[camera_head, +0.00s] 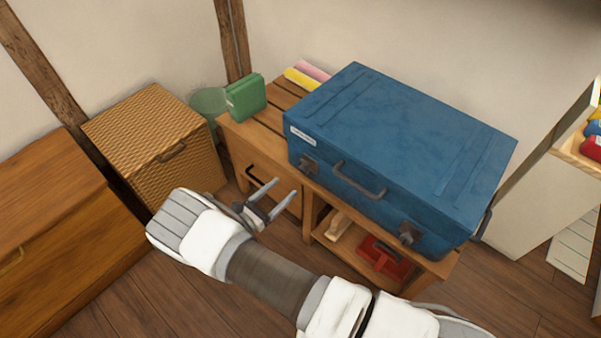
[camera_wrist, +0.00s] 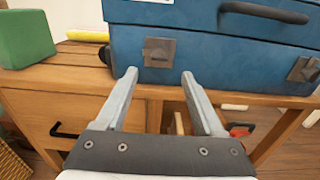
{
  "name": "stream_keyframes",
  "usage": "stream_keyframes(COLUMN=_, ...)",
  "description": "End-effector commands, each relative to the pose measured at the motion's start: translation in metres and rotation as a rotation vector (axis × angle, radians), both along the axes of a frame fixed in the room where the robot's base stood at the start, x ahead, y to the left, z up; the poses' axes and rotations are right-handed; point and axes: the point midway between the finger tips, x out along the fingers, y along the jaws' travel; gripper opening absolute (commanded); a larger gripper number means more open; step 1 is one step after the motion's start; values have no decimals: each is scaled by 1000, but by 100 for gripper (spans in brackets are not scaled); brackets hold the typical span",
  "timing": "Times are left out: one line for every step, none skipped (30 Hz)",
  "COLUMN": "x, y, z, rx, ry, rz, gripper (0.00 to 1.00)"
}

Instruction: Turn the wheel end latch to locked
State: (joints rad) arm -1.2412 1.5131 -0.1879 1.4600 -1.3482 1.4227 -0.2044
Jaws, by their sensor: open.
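A blue suitcase (camera_head: 400,140) lies flat on a wooden bench. Its front has two dark square latches with a carry handle (camera_head: 360,180) between them. The left latch (camera_head: 308,166) is nearest a dark round part, apparently a wheel (camera_wrist: 105,55), at the case's left end. This latch (camera_wrist: 158,52) shows a small bar that looks about level. The right latch (camera_head: 410,233) is also in the wrist view (camera_wrist: 303,69), partly cut off. My gripper (camera_head: 286,187) is open and empty in front of the left latch, its fingertips (camera_wrist: 159,74) apart from it.
The wooden bench (camera_head: 228,128) has a drawer with a black handle and a lower shelf with a red item (camera_head: 385,258). A green box (camera_head: 246,97) and yellow and pink rolls (camera_head: 301,78) lie on top. A wicker chest (camera_head: 140,125) stands left.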

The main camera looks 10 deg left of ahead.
Motion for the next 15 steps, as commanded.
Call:
stream_keyframes(x=10, y=-7, z=-1, rx=-1, ry=1, rz=-3, gripper=70)
stream_keyframes(x=16, y=-11, z=-1, rx=-1, ry=1, rz=-4, gripper=70)
stream_keyframes(x=23, y=-15, z=-1, rx=-1, ry=0, rz=-3, gripper=70)
stream_keyframes(x=29, y=-18, z=-1, rx=-1, ry=-1, rz=-4, gripper=70)
stream_keyframes(x=34, y=-21, z=-1, rx=0, ry=0, rz=-4, gripper=70)
stream_keyframes(x=41, y=-24, z=-1, rx=1, ry=0, rz=-3, gripper=70)
stream_keyframes(x=45, y=-27, z=-1, rx=1, ry=-1, rz=-3, gripper=70)
stream_keyframes(x=50, y=-30, z=-1, rx=1, ry=-1, rz=-4, gripper=70)
stream_keyframes(x=55, y=-33, z=-1, rx=1, ry=-1, rz=-3, gripper=70)
stream_keyframes(x=59, y=-35, z=-1, rx=2, ry=0, rz=-2, gripper=70)
stream_keyframes(x=62, y=-37, z=-1, rx=2, ry=0, rz=-2, gripper=70)
stream_keyframes(x=66, y=-39, z=-1, rx=2, ry=0, rz=-3, gripper=70)
stream_keyframes(x=68, y=-40, z=-1, rx=2, ry=0, rz=-3, gripper=70)
stream_keyframes(x=70, y=-42, z=-1, rx=2, ry=0, rz=-2, gripper=70)
stream_keyframes(x=72, y=-42, z=0, rx=2, ry=0, rz=-1, gripper=70)
